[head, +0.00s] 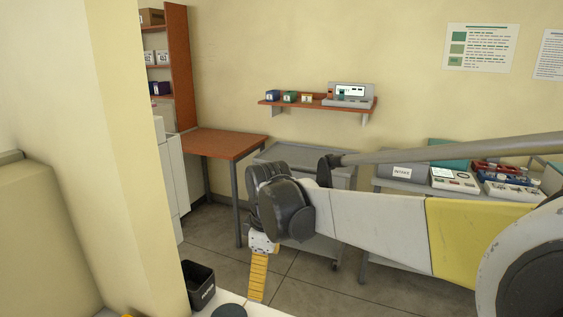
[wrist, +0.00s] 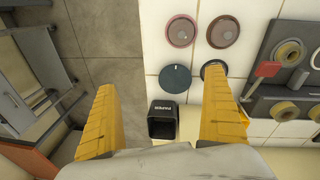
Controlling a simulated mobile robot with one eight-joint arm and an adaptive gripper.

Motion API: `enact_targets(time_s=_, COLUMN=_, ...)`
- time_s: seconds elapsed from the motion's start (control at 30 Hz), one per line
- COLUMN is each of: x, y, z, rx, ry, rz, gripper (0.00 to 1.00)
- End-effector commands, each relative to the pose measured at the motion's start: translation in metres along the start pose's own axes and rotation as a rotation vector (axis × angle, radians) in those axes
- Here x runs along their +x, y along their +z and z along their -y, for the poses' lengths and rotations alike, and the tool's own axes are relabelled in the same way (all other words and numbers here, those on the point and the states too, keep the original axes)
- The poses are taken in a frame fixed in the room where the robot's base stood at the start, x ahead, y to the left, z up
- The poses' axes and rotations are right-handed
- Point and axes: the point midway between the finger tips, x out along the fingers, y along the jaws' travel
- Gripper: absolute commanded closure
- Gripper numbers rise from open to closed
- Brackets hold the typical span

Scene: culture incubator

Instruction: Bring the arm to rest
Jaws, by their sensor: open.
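My arm reaches across the head view from the right edge, and its wrist is bent so that my gripper (head: 258,278) points down above the floor and the near white surface. In the wrist view my gripper (wrist: 160,82) shows two yellow fingers spread wide apart. Nothing is held between them. A black bin labelled PAPER (wrist: 163,122) and a dark teal disc (wrist: 175,79) show below, in the gap between the fingers. The bin also shows in the head view (head: 198,286), just left of my gripper.
Two reddish discs (wrist: 181,31) and a dark grey rack (wrist: 292,70) with yellow rings lie on white tiles. A cream pillar (head: 135,150) stands at left. Behind are an orange-topped table (head: 222,143), a grey cart (head: 335,172) and a wall shelf (head: 318,104). Open floor shows between.

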Motion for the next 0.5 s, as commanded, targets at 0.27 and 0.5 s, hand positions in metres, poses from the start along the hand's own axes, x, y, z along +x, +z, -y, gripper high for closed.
enact_targets(time_s=0.27, x=-0.059, y=0.134, z=0.035, rx=0.563, ry=0.167, rz=-0.118, gripper=0.0)
enact_targets(time_s=0.5, x=-0.063, y=0.223, z=0.089, rx=1.015, ry=0.298, rz=-0.253, gripper=0.0)
